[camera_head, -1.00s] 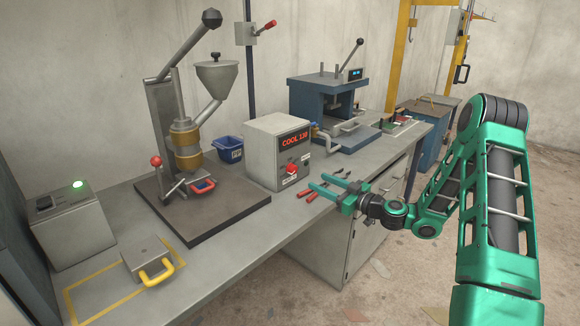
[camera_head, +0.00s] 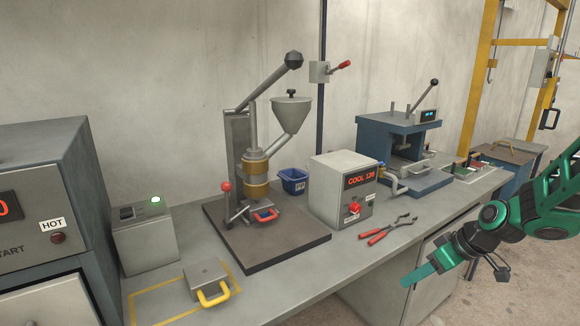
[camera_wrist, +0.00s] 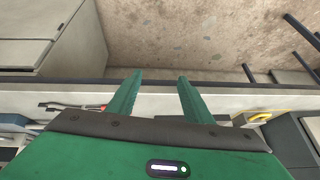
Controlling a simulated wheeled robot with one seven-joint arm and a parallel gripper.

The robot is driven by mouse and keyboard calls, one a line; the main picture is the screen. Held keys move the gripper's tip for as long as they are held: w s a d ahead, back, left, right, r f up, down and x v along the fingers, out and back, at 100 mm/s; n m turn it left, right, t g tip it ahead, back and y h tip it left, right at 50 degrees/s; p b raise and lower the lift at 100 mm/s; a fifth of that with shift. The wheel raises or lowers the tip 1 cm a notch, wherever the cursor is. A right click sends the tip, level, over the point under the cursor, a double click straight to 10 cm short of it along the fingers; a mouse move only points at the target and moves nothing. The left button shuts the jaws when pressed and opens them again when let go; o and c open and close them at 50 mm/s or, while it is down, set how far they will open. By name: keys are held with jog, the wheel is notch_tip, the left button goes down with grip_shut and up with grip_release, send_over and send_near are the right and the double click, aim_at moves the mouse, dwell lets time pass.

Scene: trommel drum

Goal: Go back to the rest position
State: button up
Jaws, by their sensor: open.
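My gripper (camera_head: 425,274) is green, open and empty. In the head view it hangs at the right, just off the front edge of the bench (camera_head: 300,265), with my arm reaching in from the right edge. In the wrist view its two fingers (camera_wrist: 152,92) stand apart with nothing between them, over the bench edge and the floor. The red-handled pliers (camera_head: 388,230) lie on the bench to the left of and behind the gripper, apart from it.
The COOL box (camera_head: 330,186), the press with a hopper (camera_head: 255,165), a blue press (camera_head: 385,140) and a yellow-handled block (camera_head: 203,275) stand on the bench. A HOT cabinet (camera_head: 50,180) is at the left. The floor (camera_head: 480,300) in front is clear.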

jog(key=s+d+r+m+g+h, duration=0.1)
jog(key=s+m, duration=0.3)
jog(key=s, duration=0.5)
jog(key=s+d+r+m+g+h, duration=0.1)
jog(key=s+d+r+m, duration=0.3)
jog(key=s, duration=0.6)
jog(key=s+d+r+m+g+h, duration=0.2)
jog(key=s+d+m, duration=0.1)
jog(key=s, duration=0.6)
jog(key=shift+s+r+m, duration=0.25)
jog(key=shift+r+m, duration=0.1)
jog(key=shift+m, duration=0.35)
